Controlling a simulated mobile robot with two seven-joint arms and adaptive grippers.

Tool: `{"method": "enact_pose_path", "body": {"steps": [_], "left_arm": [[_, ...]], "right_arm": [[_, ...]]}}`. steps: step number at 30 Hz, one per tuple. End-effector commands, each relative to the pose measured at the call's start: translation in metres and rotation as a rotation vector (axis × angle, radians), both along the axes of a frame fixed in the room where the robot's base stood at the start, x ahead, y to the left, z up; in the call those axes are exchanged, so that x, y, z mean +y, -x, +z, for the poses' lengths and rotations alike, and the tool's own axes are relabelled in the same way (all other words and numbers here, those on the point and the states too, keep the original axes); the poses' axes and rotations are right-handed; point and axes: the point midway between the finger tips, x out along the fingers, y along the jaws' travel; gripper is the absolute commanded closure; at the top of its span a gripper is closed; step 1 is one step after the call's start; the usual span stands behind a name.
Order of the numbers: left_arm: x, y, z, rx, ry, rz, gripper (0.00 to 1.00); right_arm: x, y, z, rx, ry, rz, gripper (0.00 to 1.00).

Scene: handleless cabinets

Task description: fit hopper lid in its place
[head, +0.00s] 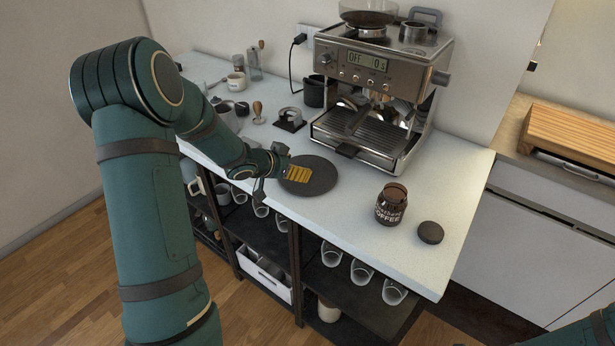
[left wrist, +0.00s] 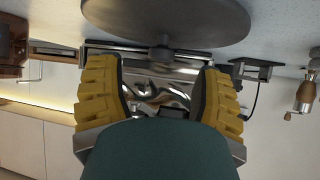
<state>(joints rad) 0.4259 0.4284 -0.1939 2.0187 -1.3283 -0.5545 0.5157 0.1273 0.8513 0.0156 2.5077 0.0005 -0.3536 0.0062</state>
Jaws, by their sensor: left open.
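The hopper lid looks to be the wide dark grey disc (head: 322,182) lying flat on the white counter in front of the espresso machine. It fills the top of the left wrist view (left wrist: 165,14). The clear hopper (head: 368,17) on top of the espresso machine (head: 375,85) is uncovered and holds dark beans. My left gripper (head: 300,174) has yellow fingers and appears in front of the disc's left part in the head view. In the left wrist view its fingers (left wrist: 163,95) are apart with nothing between them. I cannot tell whether it touches the disc. My right gripper is not in view.
A brown coffee jar (head: 391,207) stands open to the right, with a small black cap (head: 430,232) beside it. A tamper (head: 258,112), a black cup (head: 314,92) and a pitcher (head: 227,115) stand behind to the left.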

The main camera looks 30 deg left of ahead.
Motion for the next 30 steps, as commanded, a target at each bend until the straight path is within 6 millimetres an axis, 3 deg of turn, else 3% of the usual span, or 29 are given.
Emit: {"method": "enact_pose_path", "body": {"steps": [13,23,29,30], "left_arm": [[-0.009,-0.042,-0.026,0.001,-0.001,-0.001,0.33],[-0.011,-0.047,-0.027,0.000,0.000,0.000,0.33],[-0.011,-0.047,-0.027,0.000,0.000,0.000,0.98],[-0.011,-0.047,-0.027,0.000,0.000,0.000,1.00]], "right_arm": [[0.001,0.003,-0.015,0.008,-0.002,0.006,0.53],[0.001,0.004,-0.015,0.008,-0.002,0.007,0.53],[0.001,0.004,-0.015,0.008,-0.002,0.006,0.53],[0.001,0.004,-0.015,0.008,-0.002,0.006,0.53]]}}
